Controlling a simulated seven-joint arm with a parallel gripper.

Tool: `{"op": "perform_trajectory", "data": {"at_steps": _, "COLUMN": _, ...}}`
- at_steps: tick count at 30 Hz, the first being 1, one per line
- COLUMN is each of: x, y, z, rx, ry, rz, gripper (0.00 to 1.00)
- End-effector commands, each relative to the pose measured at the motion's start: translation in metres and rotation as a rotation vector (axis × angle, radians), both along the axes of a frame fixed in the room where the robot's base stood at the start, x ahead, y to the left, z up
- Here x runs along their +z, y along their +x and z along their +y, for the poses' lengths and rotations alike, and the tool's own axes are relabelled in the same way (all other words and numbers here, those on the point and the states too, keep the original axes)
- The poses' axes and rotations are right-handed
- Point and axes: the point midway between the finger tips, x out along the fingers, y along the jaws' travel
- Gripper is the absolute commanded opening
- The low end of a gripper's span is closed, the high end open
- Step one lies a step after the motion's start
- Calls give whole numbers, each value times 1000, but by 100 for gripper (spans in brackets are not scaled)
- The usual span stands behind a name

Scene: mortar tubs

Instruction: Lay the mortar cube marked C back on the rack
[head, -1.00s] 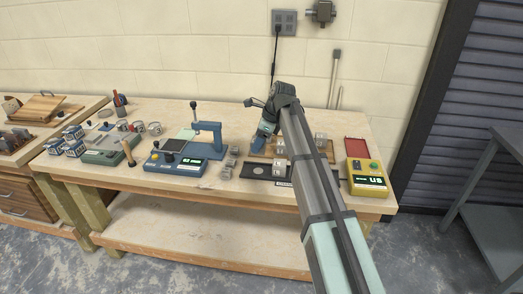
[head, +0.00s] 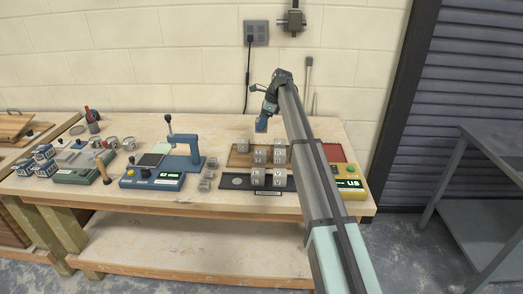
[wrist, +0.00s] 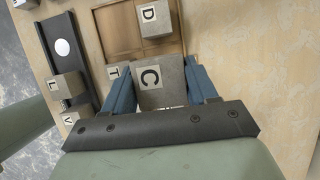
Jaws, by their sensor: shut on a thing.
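The mortar cube marked C (wrist: 151,76) is between the blue fingers of my gripper (wrist: 160,82) in the wrist view. My gripper is shut on it, with the letter facing the camera. In the head view my gripper (head: 262,125) hangs over the back of the wooden rack (head: 238,158); I cannot make out cube C there. In the wrist view the rack (wrist: 112,26) lies beyond the fingers, with a cube marked D (wrist: 155,19) on it. A cube marked T (wrist: 115,73) is partly hidden beside cube C.
A black tray (head: 232,183) lies in front of the rack; cubes marked L (wrist: 66,86) and V (wrist: 70,118) are near it. A blue press (head: 178,155) stands left, a yellow meter (head: 351,181) right. Small cubes (head: 208,175) stand between press and tray.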

Motion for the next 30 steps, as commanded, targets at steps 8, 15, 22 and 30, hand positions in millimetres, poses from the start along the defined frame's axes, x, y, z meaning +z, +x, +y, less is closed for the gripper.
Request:
{"op": "perform_trajectory", "data": {"at_steps": 8, "x": -32, "y": -2, "z": 0, "rx": 12, "ry": 0, "rz": -4, "gripper": 11}}
{"op": "perform_trajectory", "data": {"at_steps": 15, "x": -62, "y": -1, "z": 0, "rx": 11, "ry": 0, "rz": -5, "gripper": 11}}
{"op": "perform_trajectory", "data": {"at_steps": 22, "x": -84, "y": -2, "z": 0, "rx": 12, "ry": -1, "rz": -3, "gripper": 11}}
{"op": "perform_trajectory", "data": {"at_steps": 30, "x": -99, "y": -1, "z": 0, "rx": 12, "ry": 0, "rz": -6, "gripper": 11}}
